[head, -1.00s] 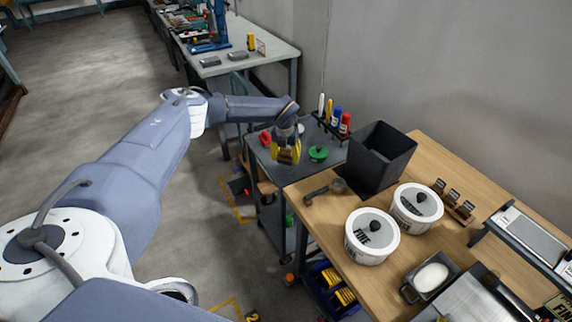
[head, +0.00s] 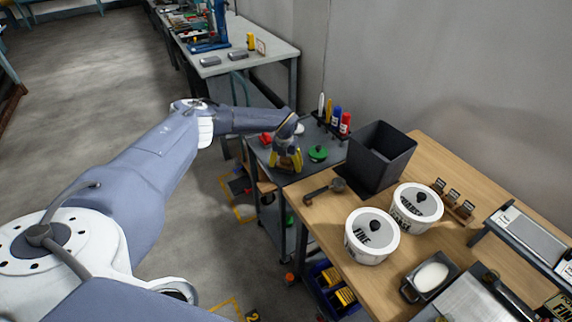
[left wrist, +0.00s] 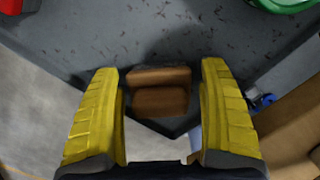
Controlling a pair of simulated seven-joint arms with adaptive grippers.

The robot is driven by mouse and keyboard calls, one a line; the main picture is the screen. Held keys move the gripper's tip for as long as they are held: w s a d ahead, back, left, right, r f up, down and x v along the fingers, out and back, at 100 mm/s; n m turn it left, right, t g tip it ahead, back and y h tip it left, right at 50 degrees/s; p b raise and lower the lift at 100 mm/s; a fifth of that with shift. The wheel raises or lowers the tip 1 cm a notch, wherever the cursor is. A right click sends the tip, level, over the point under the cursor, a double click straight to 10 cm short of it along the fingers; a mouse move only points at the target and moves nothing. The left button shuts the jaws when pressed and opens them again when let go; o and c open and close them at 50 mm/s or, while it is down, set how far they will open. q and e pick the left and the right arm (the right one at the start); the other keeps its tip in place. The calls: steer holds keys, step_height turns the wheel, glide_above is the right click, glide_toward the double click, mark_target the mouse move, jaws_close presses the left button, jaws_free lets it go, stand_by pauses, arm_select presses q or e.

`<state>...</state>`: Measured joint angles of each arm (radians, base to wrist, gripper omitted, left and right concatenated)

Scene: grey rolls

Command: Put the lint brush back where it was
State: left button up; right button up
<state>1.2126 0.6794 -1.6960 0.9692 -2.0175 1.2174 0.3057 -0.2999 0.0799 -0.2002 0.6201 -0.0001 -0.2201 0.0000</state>
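The lint brush (left wrist: 160,101) is a brown wooden block in two parts, seen in the left wrist view near the corner of the grey cart top (left wrist: 200,40). My left gripper (head: 286,163) points down over the cart's near edge in the head view. In the left wrist view its two yellow fingers (left wrist: 161,110) stand on either side of the brush, with a narrow gap on each side. The gripper is open around it. In the head view the fingers mostly hide the brush. Whether its underside touches the cart top is hard to tell. My right gripper is not in view.
On the cart are a green round lid (head: 318,153), a red item (head: 266,138) and a rack of bottles (head: 337,121). A black bin (head: 382,153), a dark-headed tool (head: 325,190) and two white tubs (head: 371,237) stand on the wooden bench to the right.

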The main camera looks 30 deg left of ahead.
mark_target(285, 159)
arm_select(q)
steer(key=r, duration=0.4)
steer(key=s+r, duration=0.1)
steer(key=r, duration=0.7)
steer(key=shift+s+d+r, duration=0.1)
steer(key=shift+s+d, duration=0.05)
